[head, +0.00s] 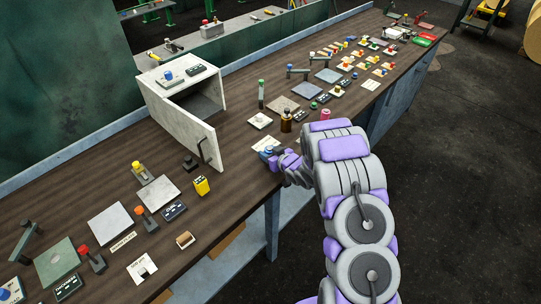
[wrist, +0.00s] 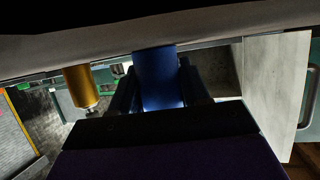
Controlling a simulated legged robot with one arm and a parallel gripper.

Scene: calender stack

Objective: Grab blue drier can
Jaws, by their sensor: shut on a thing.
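The blue drier can (head: 267,152) is at the front edge of the bench, at the tip of my gripper (head: 276,156). In the wrist view the blue can (wrist: 158,80) stands between the two dark fingers of my gripper (wrist: 157,88), and the gripper is shut on it. The gripper hides part of the can in the head view. I cannot tell whether the can still touches the bench.
A white open box (head: 183,105) with a handled door stands left of my gripper. A brown bottle (head: 286,121) and a pink can (head: 325,114) stand just behind my arm. A yellow can (head: 202,186) is at the left. Several plates and levers cover the bench.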

